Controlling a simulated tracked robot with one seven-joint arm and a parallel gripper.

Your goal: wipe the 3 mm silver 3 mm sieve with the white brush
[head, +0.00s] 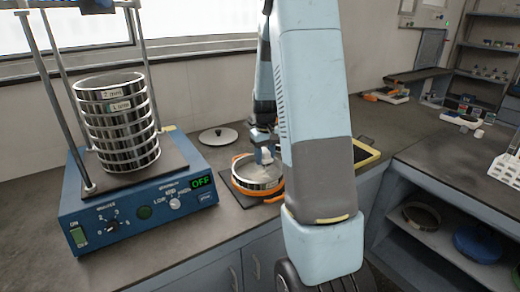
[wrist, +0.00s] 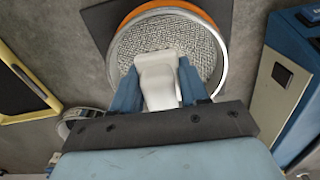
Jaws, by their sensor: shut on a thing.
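The silver sieve (head: 258,183) sits in an orange holder (head: 236,186) on a dark mat at the middle of the bench. In the wrist view its mesh (wrist: 190,35) and silver rim (wrist: 224,62) show under my gripper. My gripper (wrist: 160,88) is shut on the white brush (wrist: 157,70), whose pale block lies between the blue fingers over the near part of the mesh. Whether the bristles touch the mesh cannot be told. In the head view my gripper (head: 264,157) is over the sieve and my arm hides part of the holder.
A blue sieve shaker (head: 140,205) with a stack of several sieves (head: 117,122) stands left, its display reading OFF. A round lid (head: 218,136) lies behind. A yellow-edged tray (head: 366,154) is to the right, partly behind my arm.

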